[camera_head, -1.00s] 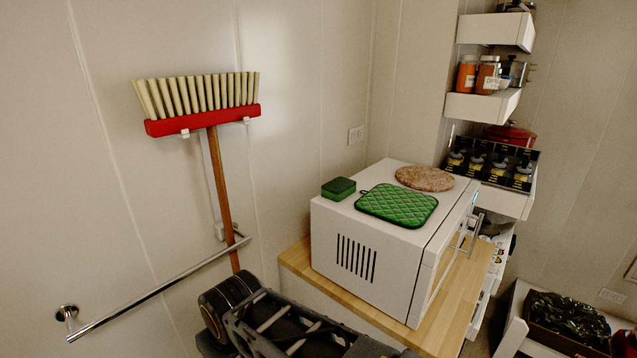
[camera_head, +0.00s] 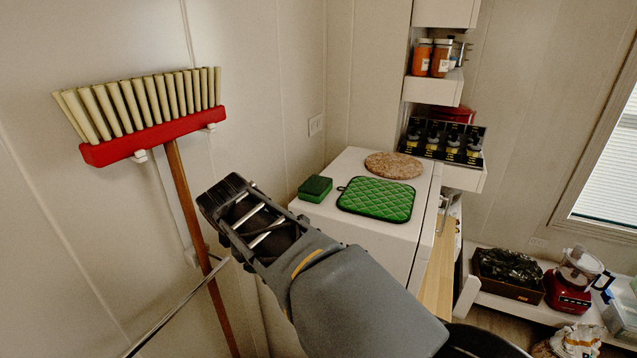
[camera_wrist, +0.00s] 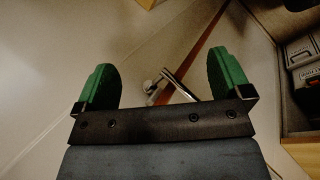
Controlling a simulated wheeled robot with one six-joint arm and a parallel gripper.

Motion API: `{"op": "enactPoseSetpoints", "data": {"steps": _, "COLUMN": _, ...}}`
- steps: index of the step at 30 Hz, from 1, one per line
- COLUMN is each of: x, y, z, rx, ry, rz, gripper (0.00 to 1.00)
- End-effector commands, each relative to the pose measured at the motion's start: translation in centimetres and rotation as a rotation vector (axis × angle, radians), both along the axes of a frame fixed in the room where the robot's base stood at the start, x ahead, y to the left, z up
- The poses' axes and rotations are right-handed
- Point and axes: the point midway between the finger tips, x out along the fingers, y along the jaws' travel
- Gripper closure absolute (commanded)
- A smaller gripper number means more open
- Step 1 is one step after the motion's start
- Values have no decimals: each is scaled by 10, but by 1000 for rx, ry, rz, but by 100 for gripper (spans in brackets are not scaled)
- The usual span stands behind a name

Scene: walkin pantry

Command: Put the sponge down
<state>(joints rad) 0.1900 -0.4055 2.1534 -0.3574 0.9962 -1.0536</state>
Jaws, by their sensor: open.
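In the head view my arm covers the microwave's front left part, and I cannot make out the fingers there.
A round brown trivet (camera_head: 393,165) also lies on the microwave. A red broom (camera_head: 155,137) hangs on the left wall, near a metal rail (camera_head: 172,312). White shelves (camera_head: 433,88) with jars stand behind. A low bench at right holds a red food processor (camera_head: 568,289).

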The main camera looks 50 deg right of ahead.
Motion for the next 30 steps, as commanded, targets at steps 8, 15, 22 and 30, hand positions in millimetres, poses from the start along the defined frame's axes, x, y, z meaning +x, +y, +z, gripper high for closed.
{"op": "enactPoseSetpoints", "data": {"steps": 8, "x": 16, "y": -85, "z": 78, "rx": -413, "ry": 341, "rz": 420, "gripper": 1}}
{"op": "enactPoseSetpoints", "data": {"steps": 15, "x": 17, "y": -121, "z": 104, "rx": -553, "ry": 534, "rz": 587, "gripper": 1}}
{"op": "enactPoseSetpoints", "data": {"steps": 22, "x": 24, "y": -150, "z": 83, "rx": -571, "ry": 573, "rz": 616, "gripper": 1}}
{"op": "enactPoseSetpoints", "data": {"steps": 30, "x": 32, "y": -176, "z": 56, "rx": -572, "ry": 569, "rz": 616, "gripper": 1}}
